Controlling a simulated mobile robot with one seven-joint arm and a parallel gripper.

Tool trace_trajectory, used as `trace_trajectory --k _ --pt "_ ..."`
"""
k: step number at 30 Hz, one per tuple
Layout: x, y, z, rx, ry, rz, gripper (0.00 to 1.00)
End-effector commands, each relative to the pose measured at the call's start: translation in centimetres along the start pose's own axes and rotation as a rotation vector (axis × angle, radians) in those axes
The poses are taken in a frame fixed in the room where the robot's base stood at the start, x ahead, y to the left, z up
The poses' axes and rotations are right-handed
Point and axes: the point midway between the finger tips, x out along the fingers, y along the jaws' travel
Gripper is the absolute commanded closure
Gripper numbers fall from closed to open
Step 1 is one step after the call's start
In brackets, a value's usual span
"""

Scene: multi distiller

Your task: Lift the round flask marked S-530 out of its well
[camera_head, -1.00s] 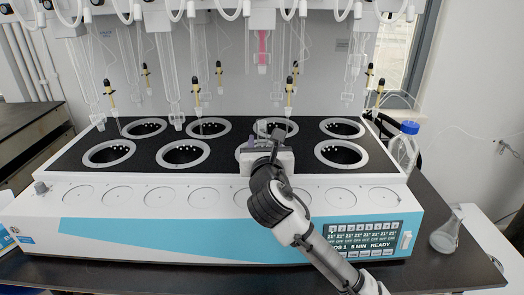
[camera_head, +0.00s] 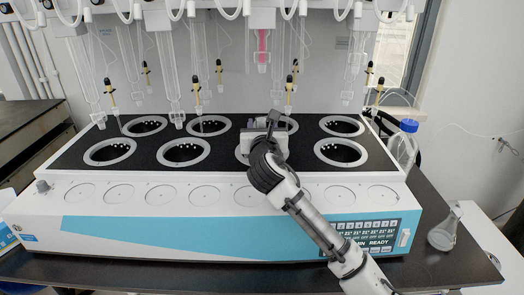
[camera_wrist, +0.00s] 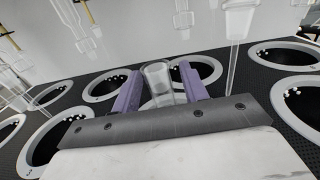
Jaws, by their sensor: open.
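The clear glass neck of a flask (camera_wrist: 158,82) stands between the two purple fingers of my gripper in the wrist view. No S-530 marking is readable on it, and its lower part is hidden behind the gripper's grey front plate. My gripper (camera_wrist: 158,88) is open, one finger on each side of the neck, with a gap visible at least on the left. In the head view my gripper (camera_head: 270,125) is over the third column of wells from the left, and my wrist hides the flask there.
The black heating block (camera_head: 105,137) holds two rows of white-ringed wells, several looking empty, such as the front right one (camera_head: 341,152). Glass tubes (camera_head: 170,85) and black-tipped droppers hang above it. A blue-capped bottle (camera_head: 405,145) and a conical flask (camera_head: 445,230) stand at right.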

Motion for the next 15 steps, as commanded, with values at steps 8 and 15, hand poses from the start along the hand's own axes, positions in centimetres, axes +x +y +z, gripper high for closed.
trace_trajectory --k 8,15 --pt "0.01 0.04 -0.16 0.001 0.003 0.001 0.9" --pt "0.01 0.07 -0.16 0.0 0.004 0.001 1.0"
